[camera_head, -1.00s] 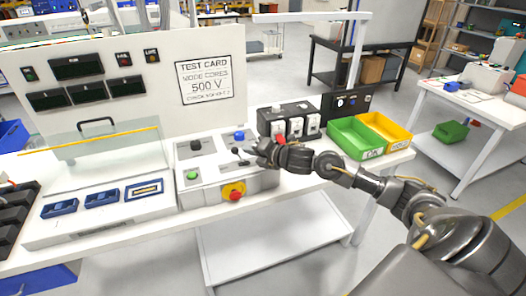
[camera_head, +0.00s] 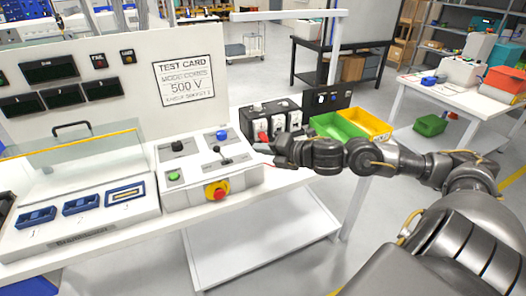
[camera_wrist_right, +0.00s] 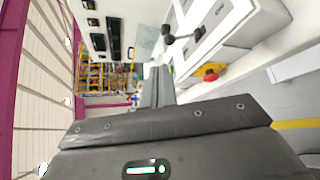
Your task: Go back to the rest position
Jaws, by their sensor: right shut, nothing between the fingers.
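My right gripper (camera_head: 272,150) is shut and empty. In the head view it hangs above the bench's front edge, just right of the control box (camera_head: 190,186). Its fingers point left, towards the box, and stand apart from it as far as I can tell. In the right wrist view the closed fingers (camera_wrist_right: 158,88) point away from the camera, with the control box along the right side. The box carries a black lever (camera_head: 224,156), a blue knob, a green button and a red stop button (camera_head: 218,192) on yellow. My left gripper is not in view.
A test panel (camera_head: 100,80) with a "500 V" card stands behind the bench. Green (camera_head: 334,126) and yellow (camera_head: 369,123) bins sit beyond my right forearm. A clear-lidded fixture (camera_head: 85,165) with blue slots is at the left. The floor right of the bench is mostly open.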

